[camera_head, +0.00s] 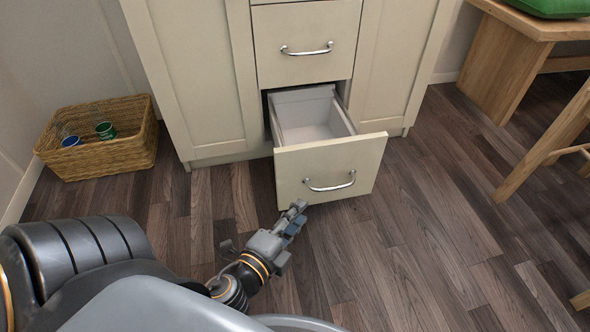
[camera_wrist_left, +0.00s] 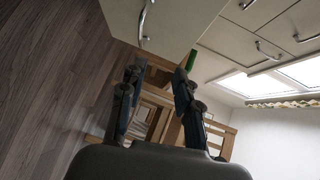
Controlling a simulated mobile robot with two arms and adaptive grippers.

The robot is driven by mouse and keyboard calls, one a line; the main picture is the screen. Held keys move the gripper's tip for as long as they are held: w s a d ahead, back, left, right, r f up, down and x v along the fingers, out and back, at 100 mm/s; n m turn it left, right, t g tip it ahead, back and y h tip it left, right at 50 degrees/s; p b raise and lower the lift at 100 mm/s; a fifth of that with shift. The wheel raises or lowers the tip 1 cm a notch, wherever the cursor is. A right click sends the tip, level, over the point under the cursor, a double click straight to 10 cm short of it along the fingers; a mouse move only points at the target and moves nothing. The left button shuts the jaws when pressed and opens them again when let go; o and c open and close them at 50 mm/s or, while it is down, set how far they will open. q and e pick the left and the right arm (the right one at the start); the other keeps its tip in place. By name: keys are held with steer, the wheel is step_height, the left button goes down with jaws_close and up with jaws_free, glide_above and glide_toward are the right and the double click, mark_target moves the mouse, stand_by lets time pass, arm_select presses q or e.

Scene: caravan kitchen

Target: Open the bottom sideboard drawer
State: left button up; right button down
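The bottom sideboard drawer (camera_head: 328,165) stands pulled out in the head view, with its empty white inside showing. Its silver bar handle (camera_head: 330,183) is on the cream front; a handle also shows at the top of the left wrist view (camera_wrist_left: 146,18). My left gripper (camera_head: 296,212) is just below and left of the handle, close to the drawer front's lower edge. In the left wrist view its two fingers (camera_wrist_left: 158,78) are apart with nothing between them, and the handle lies beyond the fingertips. My right gripper is not in view.
A closed drawer (camera_head: 305,45) is above, with cupboard doors on both sides. A wicker basket (camera_head: 100,150) with a blue and a green item stands on the floor at left. A wooden table (camera_head: 505,60) and chair legs are at right. The floor before the drawer is clear.

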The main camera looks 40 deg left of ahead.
arm_select(q)
steer(key=shift+s+f, duration=0.25)
steer(key=shift+f, duration=0.15)
stand_by(0.4)
